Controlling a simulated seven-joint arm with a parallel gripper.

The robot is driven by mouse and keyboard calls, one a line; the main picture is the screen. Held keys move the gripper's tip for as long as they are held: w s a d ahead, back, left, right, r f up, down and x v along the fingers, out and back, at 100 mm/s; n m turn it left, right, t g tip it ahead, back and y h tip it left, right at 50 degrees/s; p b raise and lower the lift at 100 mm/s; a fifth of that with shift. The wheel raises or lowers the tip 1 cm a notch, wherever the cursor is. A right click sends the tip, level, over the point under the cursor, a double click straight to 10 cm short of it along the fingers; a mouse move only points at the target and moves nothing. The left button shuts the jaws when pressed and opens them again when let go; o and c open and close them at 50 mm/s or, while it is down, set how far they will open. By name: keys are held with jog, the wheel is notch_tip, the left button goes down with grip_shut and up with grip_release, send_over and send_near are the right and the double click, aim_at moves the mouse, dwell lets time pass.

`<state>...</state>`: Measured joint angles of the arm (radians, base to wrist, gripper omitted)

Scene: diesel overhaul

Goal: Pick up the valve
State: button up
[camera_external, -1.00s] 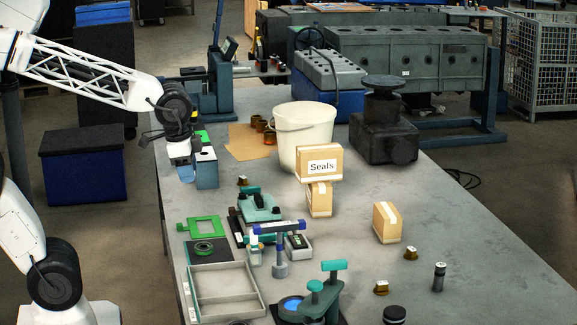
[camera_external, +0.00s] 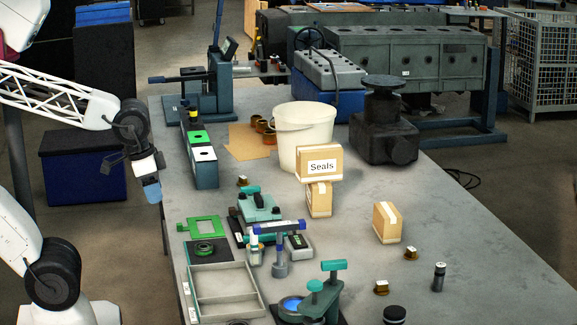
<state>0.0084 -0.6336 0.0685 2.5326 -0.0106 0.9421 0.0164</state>
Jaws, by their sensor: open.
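I cannot make out for certain which part is the valve. An upright grey piece with a blue top (camera_external: 280,257) stands among the small tools at the middle front of the bench. A small dark cylinder with a light top (camera_external: 438,277) stands at the right front. My gripper (camera_external: 153,191) hangs by the left edge of the bench, left of the green-and-white-topped box, well apart from these parts. It is open, and nothing shows between its fingers.
A white bucket (camera_external: 303,136) stands mid-bench, with a Seals box (camera_external: 320,163) in front. A grey divided tray (camera_external: 226,290), a teal fixture (camera_external: 259,207) and a teal-handled clamp (camera_external: 318,293) fill the left front. A black press (camera_external: 384,130) stands behind. The right bench surface is mostly clear.

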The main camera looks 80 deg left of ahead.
jog(key=shift+w, duration=0.15)
jog(key=m+t, duration=0.1)
jog(key=t, duration=0.1)
send_over(382, 282)
jog(key=s, duration=0.3)
notch_tip(382, 282, down, 15)
jog(key=shift+s+a+f, duration=0.15)
jog(key=shift+a, duration=0.05)
jog(key=shift+f, duration=0.1)
jog(key=shift+x, duration=1.2)
jog(key=shift+f, duration=0.15)
